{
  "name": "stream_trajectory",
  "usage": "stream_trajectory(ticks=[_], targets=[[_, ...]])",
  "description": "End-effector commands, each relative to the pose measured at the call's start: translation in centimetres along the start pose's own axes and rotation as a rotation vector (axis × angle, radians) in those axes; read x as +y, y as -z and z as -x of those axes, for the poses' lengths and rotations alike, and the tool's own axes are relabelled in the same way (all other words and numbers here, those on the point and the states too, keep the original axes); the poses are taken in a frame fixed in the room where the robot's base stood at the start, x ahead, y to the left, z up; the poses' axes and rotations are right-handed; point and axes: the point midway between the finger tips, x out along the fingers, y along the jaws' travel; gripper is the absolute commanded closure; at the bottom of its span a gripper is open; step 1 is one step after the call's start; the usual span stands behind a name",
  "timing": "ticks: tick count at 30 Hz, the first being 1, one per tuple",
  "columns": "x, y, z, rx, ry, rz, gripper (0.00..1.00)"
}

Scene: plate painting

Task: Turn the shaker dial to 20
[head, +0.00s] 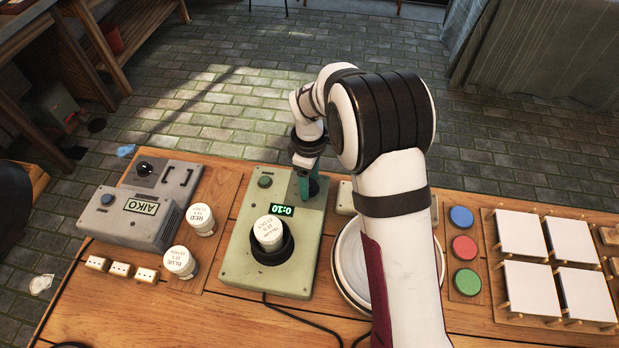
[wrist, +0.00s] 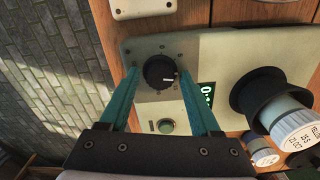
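The shaker (head: 233,262) is a pale green box on the wooden table. Its display (head: 281,210) glows green and seems to read 0:10. Its black dial (wrist: 160,72) shows in the wrist view with a white pointer mark; in the head view it is hidden behind my gripper. My gripper (wrist: 158,80) has two teal fingers standing apart, one on each side of the dial. Whether they touch it, I cannot tell. A white bottle labelled yellow (head: 269,232) stands in the shaker's black holder (head: 272,256).
Left stand a grey AIKO box (head: 130,222) and white bottles labelled red (head: 201,219) and blue (head: 181,262). Right are a round white plate (head: 347,262), blue (head: 461,216), red (head: 464,247) and green (head: 467,281) discs, and several white tiles (head: 531,236) on a rack.

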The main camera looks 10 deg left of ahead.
Motion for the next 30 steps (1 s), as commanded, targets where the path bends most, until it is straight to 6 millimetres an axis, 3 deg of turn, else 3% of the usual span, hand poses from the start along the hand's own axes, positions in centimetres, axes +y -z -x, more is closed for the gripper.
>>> stream_trajectory(ticks=[1,10,20,30], targets=[[0.0,0.0,0.01,0.0,0.0,0.0,0.47],[0.01,0.0,0.04,0.0,0.0,0.0,1.0],[0.02,0.01,0.06,0.0,0.0,-0.034,1.0],[0.02,0.02,0.07,0.001,0.0,-0.266,1.0]])
